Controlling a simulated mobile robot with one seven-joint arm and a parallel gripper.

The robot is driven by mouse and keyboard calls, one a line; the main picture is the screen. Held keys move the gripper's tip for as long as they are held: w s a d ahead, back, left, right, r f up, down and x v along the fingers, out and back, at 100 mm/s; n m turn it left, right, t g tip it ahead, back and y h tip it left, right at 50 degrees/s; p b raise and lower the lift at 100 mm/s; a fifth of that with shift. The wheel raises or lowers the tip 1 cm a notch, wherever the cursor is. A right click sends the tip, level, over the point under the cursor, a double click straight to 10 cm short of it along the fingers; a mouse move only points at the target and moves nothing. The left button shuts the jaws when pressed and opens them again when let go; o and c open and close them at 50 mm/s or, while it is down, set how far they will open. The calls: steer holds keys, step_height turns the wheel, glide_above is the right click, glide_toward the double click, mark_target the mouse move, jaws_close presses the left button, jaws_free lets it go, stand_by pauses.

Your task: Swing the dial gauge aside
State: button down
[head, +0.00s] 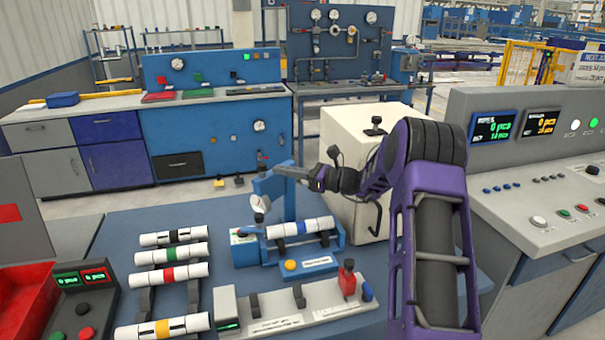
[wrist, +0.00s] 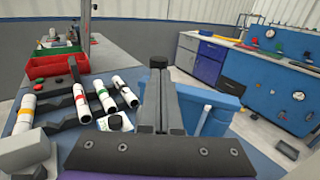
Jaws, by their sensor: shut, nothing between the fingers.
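The dial gauge (head: 260,204) has a pale round face and hangs from the blue arm of the measuring stand (head: 288,200). It is over the left end of a white pipe with a blue band (head: 300,228), which lies in the blue cradle. My gripper (head: 282,171) is shut and empty, at the top of the stand's blue arm; I cannot tell whether it touches. In the wrist view the closed fingers (wrist: 158,68) stand in front of the blue stand (wrist: 207,108). A small pale part, probably the gauge (wrist: 115,122), shows left of them.
White pipes with coloured bands (head: 172,274) lie on racks at the left of the blue table (head: 195,222). A grey fixture with a red clamp (head: 347,278) is in front. A pale cabinet (head: 350,190) stands close to the right of the stand, under my arm.

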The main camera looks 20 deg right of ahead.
mark_target(261, 164)
steer(key=shift+x, duration=1.05)
steer(key=shift+a, duration=0.1)
steer(key=w+a+m+t+h+b, duration=0.1)
steer(key=a+m+t+h+b, duration=0.1)
steer(key=m+t+h+b, duration=0.1)
steer(key=w+a+m+t+h+b, duration=0.1)
steer(key=h+b, duration=0.1)
steer(key=shift+w+a+f+t, duration=0.1)
steer(key=shift+w+f+t, duration=0.15)
steer(key=shift+w+t, duration=0.1)
steer(key=w+b, duration=0.1)
steer(key=w+a, duration=0.1)
steer(key=shift+w+r+m+b, duration=0.25)
steer(key=shift+w+m+b, duration=0.05)
steer(key=shift+b, duration=0.05)
steer(key=shift+a+r, duration=0.1)
steer(key=shift+a, duration=0.05)
